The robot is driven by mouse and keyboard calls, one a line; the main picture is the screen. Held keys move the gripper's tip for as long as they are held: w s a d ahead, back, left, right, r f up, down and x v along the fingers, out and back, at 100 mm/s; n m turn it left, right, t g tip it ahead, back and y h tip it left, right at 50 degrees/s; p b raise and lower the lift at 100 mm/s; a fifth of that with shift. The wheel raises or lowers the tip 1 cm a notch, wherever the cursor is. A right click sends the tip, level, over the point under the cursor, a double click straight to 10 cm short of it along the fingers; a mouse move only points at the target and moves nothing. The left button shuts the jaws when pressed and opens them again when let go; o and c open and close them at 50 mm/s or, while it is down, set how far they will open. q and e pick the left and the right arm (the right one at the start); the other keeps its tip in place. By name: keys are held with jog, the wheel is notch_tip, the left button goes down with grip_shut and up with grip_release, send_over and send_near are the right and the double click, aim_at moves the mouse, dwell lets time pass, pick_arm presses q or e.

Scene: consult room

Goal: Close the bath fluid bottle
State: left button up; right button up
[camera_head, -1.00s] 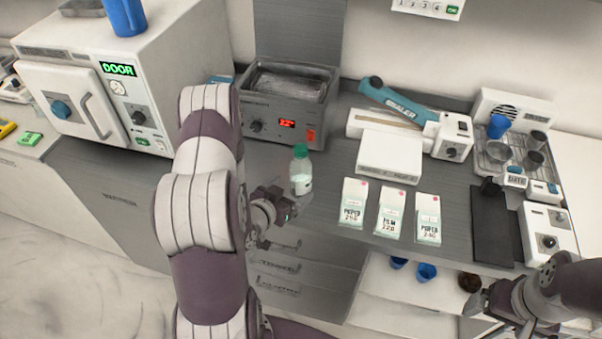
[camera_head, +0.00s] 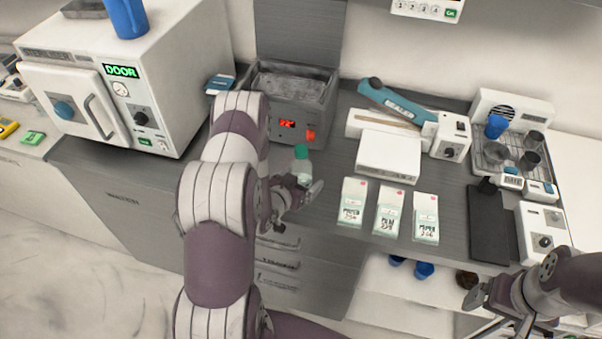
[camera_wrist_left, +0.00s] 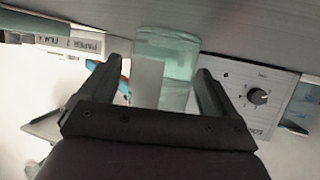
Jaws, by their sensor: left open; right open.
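The bath fluid bottle (camera_head: 301,165) is a small clear bottle with a green cap on top, standing upright on the grey counter in front of the bath. In the left wrist view the bottle (camera_wrist_left: 166,70) shows pale green between my fingers. My left gripper (camera_head: 300,192) is open at the bottle's lower part, with one finger on each side; the left wrist view also shows the gripper (camera_wrist_left: 165,85). I cannot tell whether the fingers touch it. My right gripper (camera_head: 474,300) is open and empty at the lower right, away from the bottle.
The grey bath (camera_head: 290,120) with a red display stands behind the bottle. A sterilizer (camera_head: 100,75) stands at the left. A black mat (camera_head: 490,228) lies at the right.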

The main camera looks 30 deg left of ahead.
aim_at(301, 171)
pick_arm(q)
jog(key=c, duration=1.1)
jog(key=shift+c, duration=0.2)
jog(key=shift+r, duration=0.45)
notch_tip(301, 171, up, 3)
jog(key=shift+f+b, duration=0.15)
jog(key=shift+b, duration=0.35)
jog(key=s+d+r+b, duration=0.1)
jog(key=s+d+r, duration=0.5)
jog(key=d, duration=0.3)
jog(key=shift+s+d+r+b, duration=0.3)
jog(key=shift+s+r, duration=0.1)
jog(key=shift+r, duration=0.35)
